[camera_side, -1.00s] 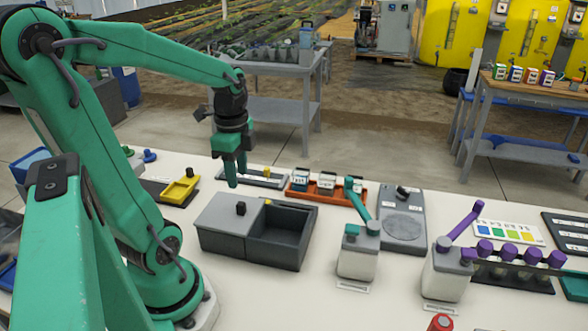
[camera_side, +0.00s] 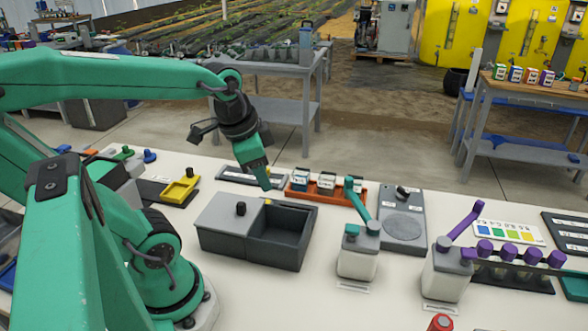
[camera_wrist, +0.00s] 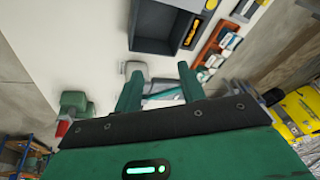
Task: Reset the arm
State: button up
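My gripper (camera_side: 266,186) is in the air above the back edge of the grey box with the sliding lid (camera_side: 226,212), tilted down and to the right in the side view. In the wrist view its two green fingers (camera_wrist: 158,88) stand apart with a clear gap and nothing between them. The box's right compartment (camera_side: 279,238) is uncovered and looks empty in the side view. In the wrist view the box (camera_wrist: 170,28) is at the top, with a yellow item (camera_wrist: 192,33) beside its dark opening.
An orange tray of small boxes (camera_side: 325,191) lies behind the grey box. Teal-topped (camera_side: 358,256) and purple-topped (camera_side: 447,270) dispensers, a grey scale (camera_side: 402,222) and a purple-capped rack (camera_side: 513,275) stand to the right. A yellow tray (camera_side: 180,190) lies to the left.

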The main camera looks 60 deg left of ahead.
jog(key=shift+s+d+r+n+t+h, duration=0.15)
jog(key=shift+d+r+n+t, duration=0.15)
jog(key=shift+d+n, duration=0.35)
jog(key=shift+d+r+n+t+h, duration=0.1)
jog(key=shift+d+r+n+t, duration=0.25)
jog(key=shift+d, duration=0.45)
jog(key=shift+s+d+r+n+t+h, duration=0.15)
jog(key=shift+d+r+n+t, duration=0.15)
jog(key=shift+d+n, duration=0.4)
